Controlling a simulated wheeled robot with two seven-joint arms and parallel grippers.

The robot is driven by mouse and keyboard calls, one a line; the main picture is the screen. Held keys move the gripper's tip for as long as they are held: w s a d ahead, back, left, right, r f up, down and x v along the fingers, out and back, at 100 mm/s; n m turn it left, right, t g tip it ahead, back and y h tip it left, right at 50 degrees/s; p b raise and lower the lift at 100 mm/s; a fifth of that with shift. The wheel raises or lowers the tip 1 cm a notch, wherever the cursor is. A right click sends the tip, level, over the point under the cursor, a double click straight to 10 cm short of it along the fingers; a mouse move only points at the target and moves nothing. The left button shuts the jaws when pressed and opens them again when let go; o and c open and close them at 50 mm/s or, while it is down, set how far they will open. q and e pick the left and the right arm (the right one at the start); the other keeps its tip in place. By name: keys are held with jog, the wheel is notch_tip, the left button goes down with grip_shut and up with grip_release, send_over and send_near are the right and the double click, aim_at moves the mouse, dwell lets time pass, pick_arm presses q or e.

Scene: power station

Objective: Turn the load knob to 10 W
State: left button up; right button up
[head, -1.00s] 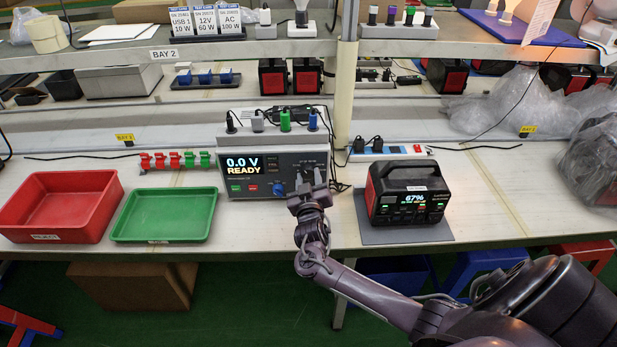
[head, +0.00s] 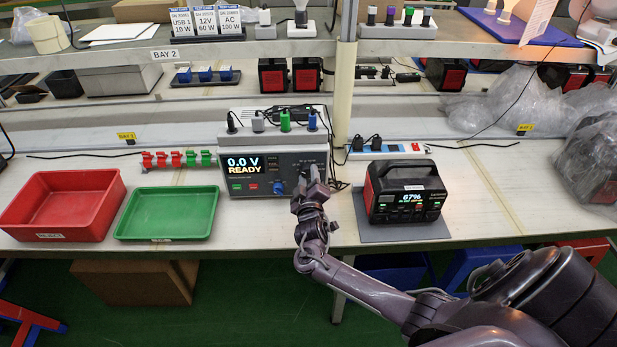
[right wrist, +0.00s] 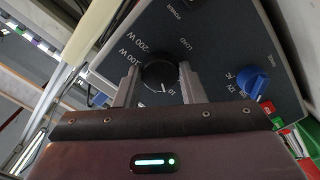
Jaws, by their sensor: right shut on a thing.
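The load tester (head: 262,168) stands on the bench, its screen reading 0.0 V READY. Its black load knob (right wrist: 159,74) shows in the right wrist view, with 200 W, 100 W and LOAD printed around it. White marking at the knob's lower edge looks like "10"; I cannot tell exactly where the pointer stands. My right gripper (head: 308,182) is at the right part of the tester's front; in the right wrist view (right wrist: 157,82) its fingers are shut on the knob from both sides. In the head view it hides the knob. My left gripper is out of view.
A blue knob (right wrist: 254,82) sits beside the load knob on the panel. A red bin (head: 62,234) and a green tray (head: 166,236) are left of the tester. A black-and-red power station (head: 405,192) reading 67% stands on a grey mat to the right. Plugs stand on the tester's top.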

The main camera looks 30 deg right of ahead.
jog(key=shift+f, duration=0.1)
jog(key=o, duration=1)
jog(key=v, duration=0.8)
jog(key=shift+d+b, duration=0.1)
jog(key=shift+b, duration=0.3)
